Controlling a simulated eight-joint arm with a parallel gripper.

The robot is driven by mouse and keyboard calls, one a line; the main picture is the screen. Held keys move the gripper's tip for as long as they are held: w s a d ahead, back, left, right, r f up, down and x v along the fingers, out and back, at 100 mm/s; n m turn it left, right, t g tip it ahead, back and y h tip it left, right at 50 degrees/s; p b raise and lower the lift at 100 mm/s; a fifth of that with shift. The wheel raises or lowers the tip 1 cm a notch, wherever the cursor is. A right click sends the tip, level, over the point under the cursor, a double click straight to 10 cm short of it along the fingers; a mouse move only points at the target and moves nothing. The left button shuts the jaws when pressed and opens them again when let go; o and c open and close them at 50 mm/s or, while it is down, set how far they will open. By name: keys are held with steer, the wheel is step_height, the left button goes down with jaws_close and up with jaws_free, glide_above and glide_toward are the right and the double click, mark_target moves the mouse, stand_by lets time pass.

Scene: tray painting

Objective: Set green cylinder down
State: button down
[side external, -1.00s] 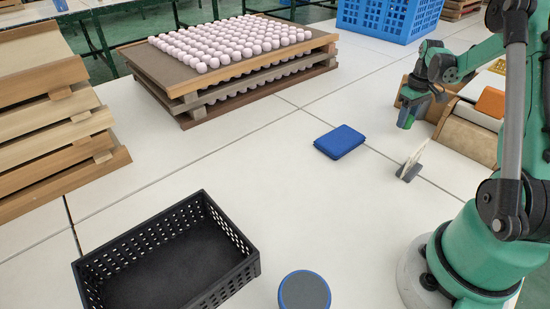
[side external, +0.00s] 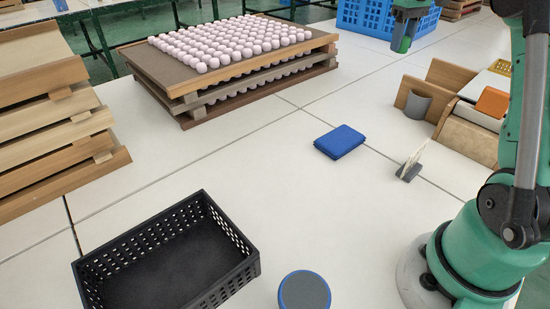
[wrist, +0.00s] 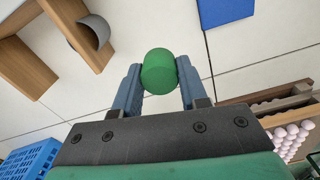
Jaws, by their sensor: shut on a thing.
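The green cylinder (wrist: 159,70) is clamped between the two blue fingers of my gripper (wrist: 158,84) in the wrist view, its round end facing the camera. In the side view my gripper (side external: 403,40) is near the top edge, pointing down, with a bit of the green cylinder (side external: 404,44) showing between the fingers. It is held in the air above the white tabletop, left of the wooden stand.
A wooden stand (side external: 444,76) with a grey curved cradle (side external: 417,106) is at the right. A blue pad (side external: 340,141), a brush (side external: 411,169), a black crate (side external: 252,262), a blue-rimmed round pot (side external: 304,291), a blue crate (side external: 375,18) and stacked trays (side external: 232,96) surround clear table.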

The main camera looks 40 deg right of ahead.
steer(key=w+a, duration=0.1)
steer(key=w, duration=0.1)
glide_above(367, 126)
step_height(367, 126, down, 16)
steer(key=shift+r, duration=0.1)
steer(key=shift+f, duration=2.15)
steer(key=shift+c, duration=2.4)
jaws_free()
steer(key=shift+f, duration=0.1)
